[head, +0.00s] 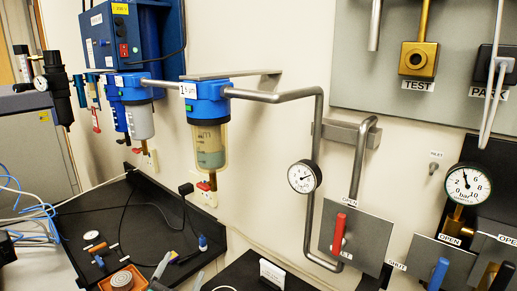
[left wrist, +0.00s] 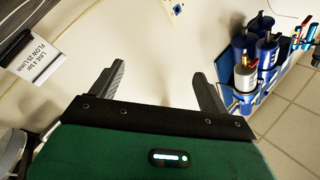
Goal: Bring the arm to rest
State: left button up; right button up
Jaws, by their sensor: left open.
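My left gripper (left wrist: 160,80) is open and empty in the left wrist view, its two dark grey fingers spread wide against a pale wall. In the head view, what look like its fingertips (head: 180,272) show at the bottom edge, above the black tray's front right corner. The rest of that arm is out of the picture. My right gripper is not in view.
A black tray (head: 130,230) holds small parts and cables. A blue-topped filter (head: 208,105) and grey pipe run along the wall. A red-handled valve panel (head: 357,240) stands right. Blue holders with bottles (left wrist: 258,65) and a printed tag (left wrist: 38,60) flank the gripper.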

pick_arm(q)
jog(key=s+a+f+n+g+y, duration=0.5)
jog(key=s+f+n+y, duration=0.15)
jog(key=s+f, duration=0.2)
jog(key=s+f+n+g+h, duration=0.1)
jog(key=s+f+g, duration=0.3)
jog(key=s, duration=0.4)
jog(key=s+d+f+g+h, duration=0.1)
jog(key=s+f+g, duration=0.3)
jog(key=s, duration=0.4)
jog(key=s+f+n+g+h, duration=0.1)
jog(key=s+f+g, duration=0.3)
jog(key=s, duration=0.4)
notch_tip(320, 180, down, 31)
jog(key=g, duration=0.1)
jog(key=s+a+f+g, duration=0.1)
jog(key=s+a+f, duration=0.2)
jog(key=s+f, duration=1.6)
jog(key=shift+s+y, duration=0.35)
jog(key=shift+s, duration=0.05)
